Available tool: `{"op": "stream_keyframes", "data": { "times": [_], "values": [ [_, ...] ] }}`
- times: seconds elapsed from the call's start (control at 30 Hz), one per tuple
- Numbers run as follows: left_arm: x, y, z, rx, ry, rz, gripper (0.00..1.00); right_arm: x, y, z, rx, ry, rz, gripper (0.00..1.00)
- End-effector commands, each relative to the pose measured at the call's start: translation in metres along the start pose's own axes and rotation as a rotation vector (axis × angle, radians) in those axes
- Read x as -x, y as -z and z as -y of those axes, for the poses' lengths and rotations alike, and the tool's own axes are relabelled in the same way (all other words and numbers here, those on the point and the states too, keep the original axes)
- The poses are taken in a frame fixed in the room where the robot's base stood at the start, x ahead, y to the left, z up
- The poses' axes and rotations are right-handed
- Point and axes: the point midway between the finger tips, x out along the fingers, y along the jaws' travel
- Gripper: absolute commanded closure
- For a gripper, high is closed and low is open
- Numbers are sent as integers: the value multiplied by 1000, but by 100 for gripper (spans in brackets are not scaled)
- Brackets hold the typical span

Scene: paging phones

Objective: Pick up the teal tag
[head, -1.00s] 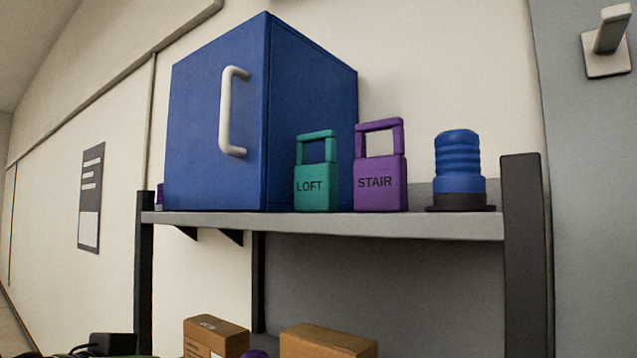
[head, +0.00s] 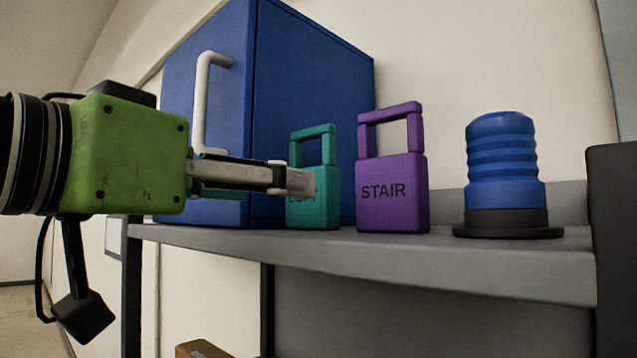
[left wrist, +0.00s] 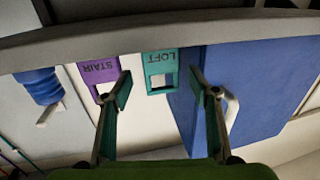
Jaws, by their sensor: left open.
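The teal tag (head: 318,209) stands upright on the shelf, with a loop handle on top and the word LOFT, partly hidden by a fingertip in the head view. In the left wrist view the teal tag (left wrist: 160,64) appears upside down, between the two fingers and beyond their tips. My left gripper (head: 300,182) comes in from the left, in front of the tag. In the wrist view the left gripper (left wrist: 160,90) is open, with nothing between its fingers. I cannot tell whether a finger touches the tag. My right gripper is not in view.
A purple STAIR tag (head: 393,195) stands close to the right of the teal tag. A blue cabinet (head: 310,75) with a white handle stands behind and left. A blue ribbed lamp-like object (head: 502,165) is further right on the grey shelf (head: 430,258).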

Motion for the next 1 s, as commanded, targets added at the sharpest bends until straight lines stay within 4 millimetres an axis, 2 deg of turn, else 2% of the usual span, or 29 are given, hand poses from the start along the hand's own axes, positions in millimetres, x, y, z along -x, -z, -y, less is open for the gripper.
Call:
{"op": "stream_keyframes", "data": {
  "times": [0.1,0.3,0.57,0.7,0.97,1.0],
  "values": [
    [-22,3,0,0,-1,2,45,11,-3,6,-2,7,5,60],
    [-39,1,0,-1,0,0,45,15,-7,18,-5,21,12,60],
    [-70,7,1,-1,0,3,45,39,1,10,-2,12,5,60],
    [-86,4,0,-1,-1,1,45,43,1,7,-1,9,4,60],
    [-90,2,1,-1,0,-2,45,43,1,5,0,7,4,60],
    [-90,2,1,-1,0,-2,48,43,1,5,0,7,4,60]
  ]
}}
